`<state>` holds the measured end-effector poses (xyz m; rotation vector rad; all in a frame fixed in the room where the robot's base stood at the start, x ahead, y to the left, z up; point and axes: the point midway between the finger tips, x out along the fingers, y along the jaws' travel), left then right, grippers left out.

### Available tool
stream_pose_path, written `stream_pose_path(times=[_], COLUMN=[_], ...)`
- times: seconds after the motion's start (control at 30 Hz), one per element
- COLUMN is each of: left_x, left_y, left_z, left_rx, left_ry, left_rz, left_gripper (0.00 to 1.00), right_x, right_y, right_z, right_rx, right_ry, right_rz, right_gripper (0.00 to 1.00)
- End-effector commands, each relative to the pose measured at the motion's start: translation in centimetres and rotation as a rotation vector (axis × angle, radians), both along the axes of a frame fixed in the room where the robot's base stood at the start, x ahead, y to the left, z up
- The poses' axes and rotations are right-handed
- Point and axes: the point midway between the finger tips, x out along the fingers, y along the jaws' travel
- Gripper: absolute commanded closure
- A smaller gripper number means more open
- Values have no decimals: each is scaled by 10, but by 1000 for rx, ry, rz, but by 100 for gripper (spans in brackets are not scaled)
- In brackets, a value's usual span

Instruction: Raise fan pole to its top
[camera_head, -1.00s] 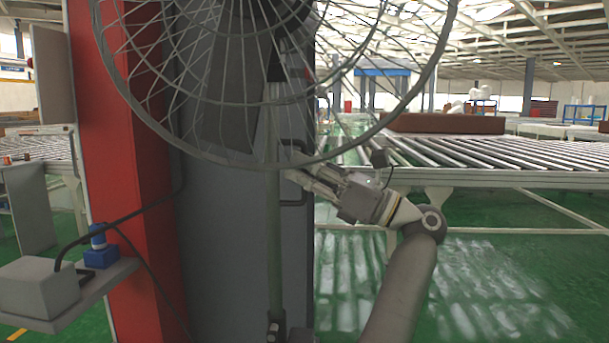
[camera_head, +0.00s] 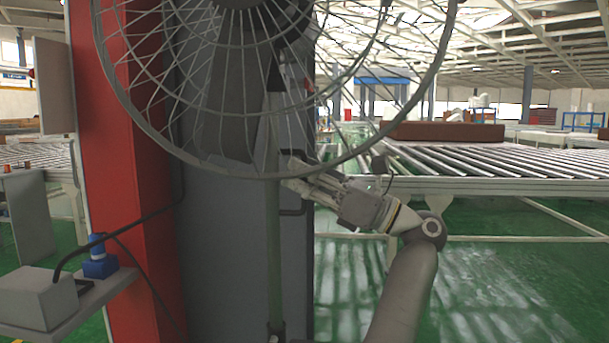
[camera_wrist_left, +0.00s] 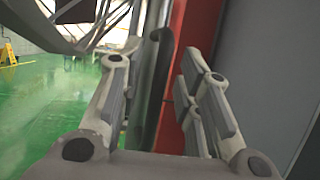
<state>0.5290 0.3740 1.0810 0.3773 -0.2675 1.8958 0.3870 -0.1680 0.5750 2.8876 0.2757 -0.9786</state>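The fan's round wire cage (camera_head: 225,170) fills the top of the head view, its lower rim just above my gripper's height. The fan pole (camera_head: 274,250) runs straight down below it, in front of a grey panel. My left gripper (camera_head: 291,174) reaches the pole from the right, just under the cage rim. In the left wrist view my left gripper (camera_wrist_left: 152,68) has its fingers apart, with the pole (camera_wrist_left: 152,95) between them. The pole is nearer the left-hand finger, and a gap shows on its other side. I cannot tell whether it touches. My right gripper is not in view.
A red column (camera_head: 128,200) and grey panel (camera_head: 225,230) stand close behind the pole. A small shelf (camera_head: 75,310) with a grey box (camera_head: 38,298) and cables juts out at left. A roller conveyor (camera_head: 500,160) with a brown block (camera_head: 445,132) lies at right, above green floor.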

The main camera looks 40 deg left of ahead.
Motion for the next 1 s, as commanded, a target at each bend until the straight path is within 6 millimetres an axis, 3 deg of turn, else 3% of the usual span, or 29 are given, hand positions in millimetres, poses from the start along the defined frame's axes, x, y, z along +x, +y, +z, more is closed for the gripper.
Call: stream_pose_path(times=[0.27, 0.7, 1.0], left_x=[5, 32, 39], left_y=[-10, -84, -103], left_z=[-6, -38, -47], left_rx=[-3, -1, 0], left_ry=[3, 3, 1], left_rz=[-2, -2, -1], left_gripper=[68, 68, 68], right_x=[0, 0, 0], right_y=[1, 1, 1], right_z=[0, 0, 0], right_rx=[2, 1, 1], right_ry=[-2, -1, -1], right_rz=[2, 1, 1], right_gripper=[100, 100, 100])
